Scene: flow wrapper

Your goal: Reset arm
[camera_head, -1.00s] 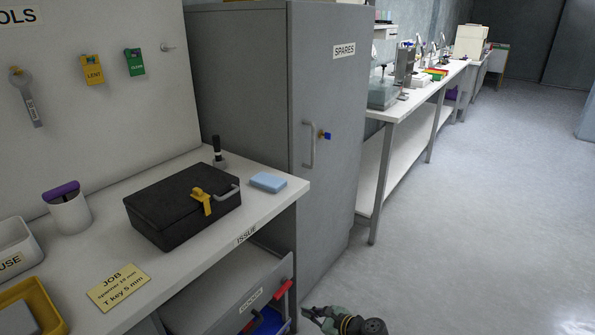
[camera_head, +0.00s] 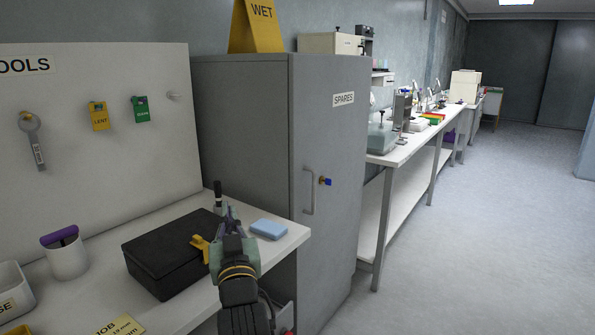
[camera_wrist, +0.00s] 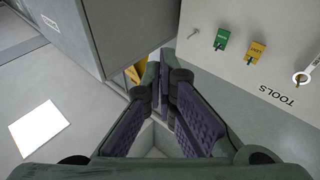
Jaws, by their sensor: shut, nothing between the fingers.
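My gripper (camera_head: 229,217) is raised in front of the workbench (camera_head: 180,322), pointing up and away, at the right end of the black box (camera_head: 160,258) in the head view. It hides part of the box's handle side. In the wrist view my gripper (camera_wrist: 167,75) has its fingers together at the tips, with nothing held. The wrist view looks at the tools board (camera_wrist: 262,65) and the side of the grey cabinet (camera_wrist: 128,35).
The cabinet marked SPARES (camera_head: 335,150) stands right of the bench, with a yellow WET sign (camera_head: 256,27) on top. A blue block (camera_head: 269,229) and a cup with a purple-handled tool (camera_head: 66,256) are on the bench. The floor (camera_head: 440,250) at right is clear.

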